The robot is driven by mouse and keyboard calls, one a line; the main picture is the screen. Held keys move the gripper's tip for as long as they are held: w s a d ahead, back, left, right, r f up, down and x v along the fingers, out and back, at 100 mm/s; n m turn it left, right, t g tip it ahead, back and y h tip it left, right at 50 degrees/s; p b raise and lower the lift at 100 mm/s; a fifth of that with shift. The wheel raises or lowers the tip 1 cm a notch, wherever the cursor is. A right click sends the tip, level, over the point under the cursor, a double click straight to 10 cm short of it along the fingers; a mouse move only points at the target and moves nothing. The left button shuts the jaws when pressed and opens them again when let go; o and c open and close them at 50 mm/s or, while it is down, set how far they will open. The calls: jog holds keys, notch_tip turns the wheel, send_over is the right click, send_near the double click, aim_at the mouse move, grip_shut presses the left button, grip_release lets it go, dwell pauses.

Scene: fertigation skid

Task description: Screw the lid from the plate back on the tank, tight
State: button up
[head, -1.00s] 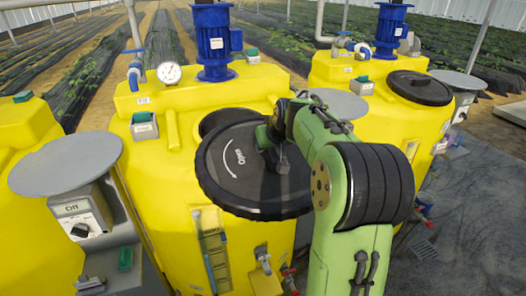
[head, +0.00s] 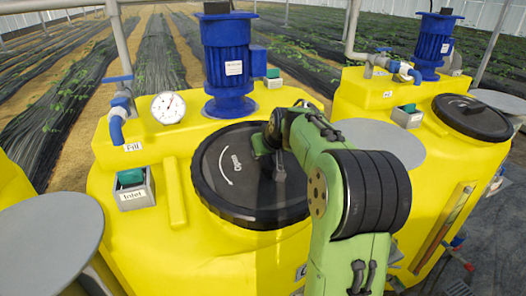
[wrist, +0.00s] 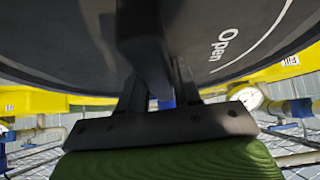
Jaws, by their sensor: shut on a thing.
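The black round lid (head: 225,190), marked "Open" with a curved arrow, is over the top opening of the middle yellow tank (head: 165,235) and hides it. My gripper (head: 274,160) is shut on the raised bar handle of the lid, right of its middle. In the wrist view the gripper (wrist: 155,88) has its two dark fingers on either side of the bar, with the lid (wrist: 225,30) filling the top. I cannot tell whether the lid rests on the rim. Bare grey round plates stand left (head: 45,235) and right (head: 385,140) of this tank.
A blue motor (head: 228,65) stands close behind the lid. A gauge (head: 168,107), a blue fill pipe (head: 117,115) and an inlet box (head: 133,190) are to the left. Another yellow tank (head: 400,105) with its own black lid (head: 473,117) is on the right.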

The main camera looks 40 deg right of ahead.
jog(key=shift+w+d+r, duration=0.1)
jog(key=shift+w+r, duration=0.05)
jog(key=shift+w, duration=0.2)
jog(key=shift+s, duration=0.5)
jog(key=shift+s+a+f, duration=0.2)
jog(key=shift+s+f, duration=0.05)
jog(key=shift+f, duration=0.05)
jog(key=shift+f+b, duration=0.3)
jog(key=shift+f, duration=0.1)
jog(key=b+x, duration=0.1)
jog(key=x, duration=0.1)
jog(key=shift+f, duration=0.35)
jog(key=shift+s+r, duration=0.2)
jog(key=shift+s, duration=0.05)
jog(key=shift+w+f+b, duration=0.15)
jog(key=shift+f+b, duration=0.15)
jog(key=shift+f, duration=0.2)
